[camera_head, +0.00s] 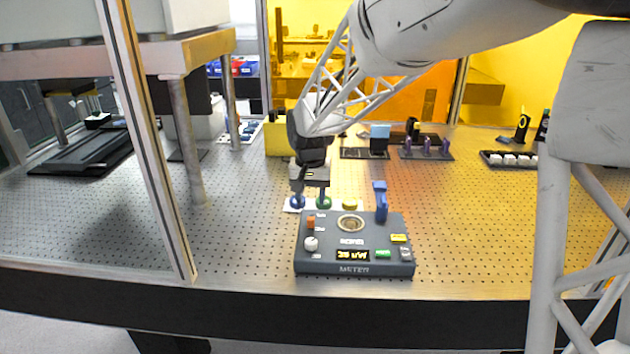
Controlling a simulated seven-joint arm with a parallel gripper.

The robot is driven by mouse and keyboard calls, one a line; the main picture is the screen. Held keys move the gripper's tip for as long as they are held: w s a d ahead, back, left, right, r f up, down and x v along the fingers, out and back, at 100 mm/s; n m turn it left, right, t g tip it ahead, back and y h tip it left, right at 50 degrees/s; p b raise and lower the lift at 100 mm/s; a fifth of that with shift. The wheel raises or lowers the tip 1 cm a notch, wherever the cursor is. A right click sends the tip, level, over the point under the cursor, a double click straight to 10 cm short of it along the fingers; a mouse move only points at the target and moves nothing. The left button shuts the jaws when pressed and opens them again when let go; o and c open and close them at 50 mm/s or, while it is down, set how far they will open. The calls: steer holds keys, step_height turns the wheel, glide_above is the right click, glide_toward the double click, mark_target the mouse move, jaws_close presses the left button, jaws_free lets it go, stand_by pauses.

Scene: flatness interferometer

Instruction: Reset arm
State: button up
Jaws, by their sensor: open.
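My gripper (311,198) is open and points down just behind the left back corner of the dark meter box. Its fingertips are near a blue round piece (297,202) and a green round piece (323,202) on a white strip; I cannot tell whether they touch. The meter box (354,269) stands near the front edge of the perforated table. On it are a round brass-rimmed well (350,223), an orange switch, a white knob, a lit yellow display and a green button. A blue upright piece (380,200) stands at its back right.
A yellow round piece (349,205) sits right of the green one. A blue block (379,137), purple posts (427,146) and a tray of white pieces (510,160) stand farther back. A metal frame post (150,140) rises at left. The perforated table (480,230) is clear at right.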

steer(key=s+d+r+t, duration=0.1)
steer(key=s+d+r, duration=0.3)
steer(key=s+d, duration=0.4)
steer(key=s+d+r, duration=0.3)
steer(key=s+d, duration=0.4)
steer(key=s, duration=0.1)
steer(key=s+d+f, duration=0.1)
steer(key=s+d, duration=0.3)
steer(key=s, duration=0.6)
steer(key=s+d+t, duration=0.1)
steer(key=s+d, duration=0.4)
steer(key=s, duration=0.4)
steer(key=shift+s+f+t, duration=0.3)
steer(key=shift+s+f, duration=0.05)
steer(key=shift+f, duration=0.05)
